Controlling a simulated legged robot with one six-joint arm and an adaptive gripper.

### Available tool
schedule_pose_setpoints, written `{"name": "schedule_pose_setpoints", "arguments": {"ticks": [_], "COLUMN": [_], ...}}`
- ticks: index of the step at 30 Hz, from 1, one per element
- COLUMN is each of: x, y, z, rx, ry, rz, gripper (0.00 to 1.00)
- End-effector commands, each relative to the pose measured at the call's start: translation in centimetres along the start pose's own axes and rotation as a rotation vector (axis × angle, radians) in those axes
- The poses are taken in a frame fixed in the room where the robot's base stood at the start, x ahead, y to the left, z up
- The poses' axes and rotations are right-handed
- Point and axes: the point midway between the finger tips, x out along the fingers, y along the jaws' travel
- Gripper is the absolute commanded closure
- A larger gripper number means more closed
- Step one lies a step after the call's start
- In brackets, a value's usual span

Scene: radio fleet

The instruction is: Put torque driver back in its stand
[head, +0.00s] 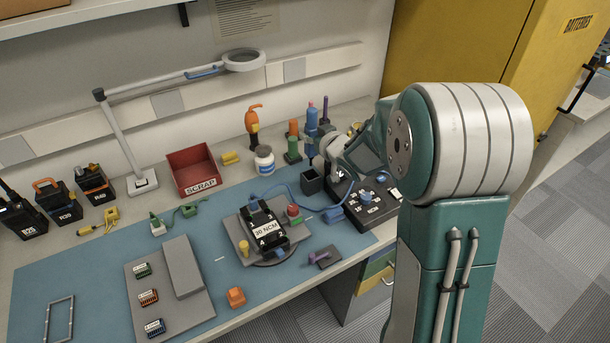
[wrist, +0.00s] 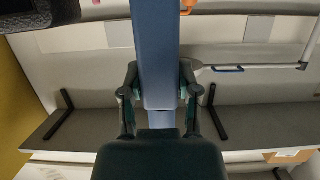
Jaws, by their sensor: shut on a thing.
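A blue driver (head: 311,119) with a lighter tip stands upright at the back of the bench in the head view. My gripper (wrist: 159,98) is shut on its long blue body (wrist: 157,50) in the wrist view. The arm reaches it from the right, and its links hide part of the driver and gripper in the head view. A dark open-topped square holder (head: 312,181) stands just below and in front of the driver. It looks empty. I cannot tell whether the driver's lower end touches anything.
A green holder with an orange top (head: 293,142) is close left of the driver. A white jar (head: 264,161), red SCRAP bin (head: 193,170) and black control box (head: 366,206) with a blue knob are nearby. A blue cable runs across the mat. The blue mat (head: 90,262) has free room.

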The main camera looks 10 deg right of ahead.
Motion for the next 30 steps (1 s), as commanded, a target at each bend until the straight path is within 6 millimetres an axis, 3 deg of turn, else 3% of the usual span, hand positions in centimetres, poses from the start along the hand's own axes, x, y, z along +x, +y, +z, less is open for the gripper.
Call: {"name": "schedule_pose_setpoints", "arguments": {"ticks": [6, 18, 28, 29, 30], "x": [1.4, 2.7, 2.8, 2.8, 2.8], "y": [-0.3, -0.3, -0.3, -0.3, -0.3], "z": [4.2, 8.5, 8.9, 8.9, 8.9], "rx": [0.002, 0.0, -0.001, -0.001, -0.001], "ry": [-0.006, -0.006, -0.002, -0.003, -0.003], "rz": [0.001, 0.001, 0.001, 0.001, 0.001], "gripper": [1.0, 1.0, 1.0, 0.53, 0.44]}}
